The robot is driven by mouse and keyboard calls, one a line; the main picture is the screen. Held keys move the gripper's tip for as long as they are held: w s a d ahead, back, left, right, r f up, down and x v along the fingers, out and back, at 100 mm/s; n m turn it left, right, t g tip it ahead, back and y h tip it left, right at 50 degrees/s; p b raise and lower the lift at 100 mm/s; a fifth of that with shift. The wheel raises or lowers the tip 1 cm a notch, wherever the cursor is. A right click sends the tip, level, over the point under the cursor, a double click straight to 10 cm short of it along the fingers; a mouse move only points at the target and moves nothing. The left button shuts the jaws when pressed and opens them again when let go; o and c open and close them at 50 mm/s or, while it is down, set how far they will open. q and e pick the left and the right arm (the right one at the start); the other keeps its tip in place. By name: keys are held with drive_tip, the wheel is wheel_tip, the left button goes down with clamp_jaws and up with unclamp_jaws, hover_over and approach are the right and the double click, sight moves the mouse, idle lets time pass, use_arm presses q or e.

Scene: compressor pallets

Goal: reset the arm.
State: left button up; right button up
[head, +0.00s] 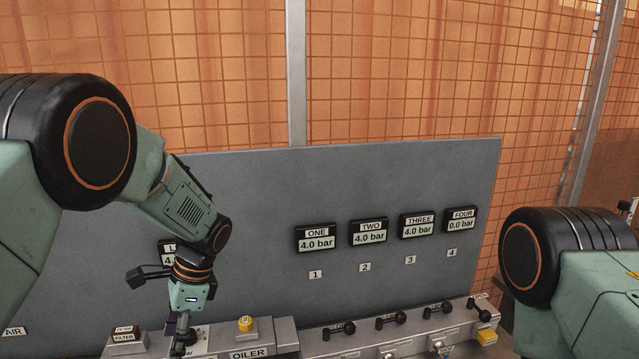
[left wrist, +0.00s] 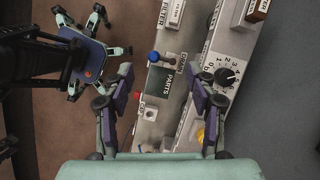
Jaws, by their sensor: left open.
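My left arm comes in from the left in the head view and bends down to the left gripper (head: 182,343), which hangs at the lower edge of the picture, over the bench by the oiler block (head: 250,352). In the left wrist view the left gripper (left wrist: 162,82) has its two fingers spread wide, with nothing between them but the bench below. The PARTS tray (left wrist: 170,84) and a blue-topped knob (left wrist: 154,57) show between and beyond the fingers. Only the upper part of my right arm shows at the right; its gripper is out of view.
A grey panel (head: 400,185) carries gauges ONE (head: 317,238), TWO, THREE reading 4.0 bar and FOUR (head: 461,219) reading 0.0. Several black levers (head: 391,319) line the bench below. A dial (left wrist: 226,76) and yellow button (left wrist: 200,135) sit near the gripper. Mesh fence (head: 400,70) stands behind.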

use_arm(q)
drive_tip(key=w+d+f+n+t+h, duration=0.2)
drive_tip(key=w+d+f+n+t, duration=0.1)
drive_tip(key=f, duration=0.2)
drive_tip(key=s+d+f+n+t+h+b, duration=0.2)
drive_tip(key=s+f+n+b, duration=0.3)
drive_tip(key=f, duration=0.7)
drive_tip(key=s+f+n+g+b, duration=0.1)
drive_tip(key=s+f+n+b, duration=0.1)
drive_tip(key=s+f+b, duration=0.5)
drive_tip(key=s+a+f+n+g+b, duration=0.1)
drive_tip(key=s+f+b, duration=0.6)
drive_tip(key=s+f, duration=0.8)
drive_tip(key=s+n, duration=0.1)
drive_tip(key=s, duration=0.9)
drive_tip(key=shift+s+a+n+g, duration=0.2)
drive_tip(key=shift+s+n+g, duration=0.1)
drive_tip(key=shift+g, duration=0.1)
